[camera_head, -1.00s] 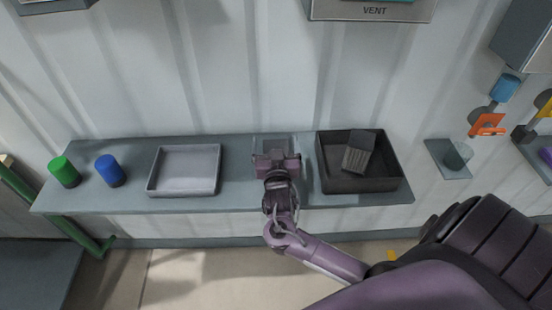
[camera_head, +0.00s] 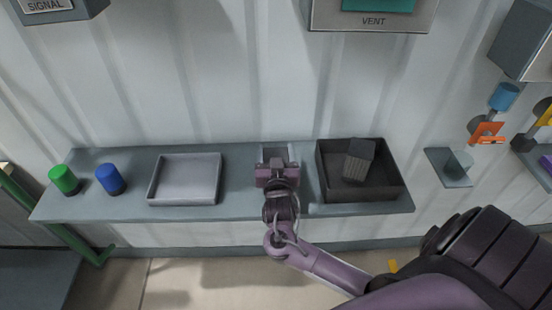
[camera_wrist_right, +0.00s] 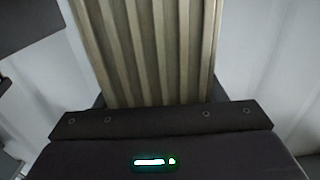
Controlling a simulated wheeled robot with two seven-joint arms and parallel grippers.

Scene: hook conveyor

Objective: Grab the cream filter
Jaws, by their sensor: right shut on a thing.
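The cream filter (camera_wrist_right: 150,50) shows in the right wrist view as a pleated beige panel, rising straight up from between my gripper's jaws. My right gripper (camera_head: 278,166) is shut on it, above the middle of the grey shelf. In the head view the gripper hides most of what it holds. A pale grey frame-like piece (camera_head: 274,151) shows just behind the jaws; I cannot tell whether it touches the filter. My left gripper is in neither view.
A light grey tray (camera_head: 155,190) lies left of the gripper on the shelf (camera_head: 240,200). A black bin (camera_head: 385,189) with a dark pleated block (camera_head: 359,161) stands to the right. Blue (camera_head: 110,179) and green (camera_head: 65,180) cylinders stand at the left end.

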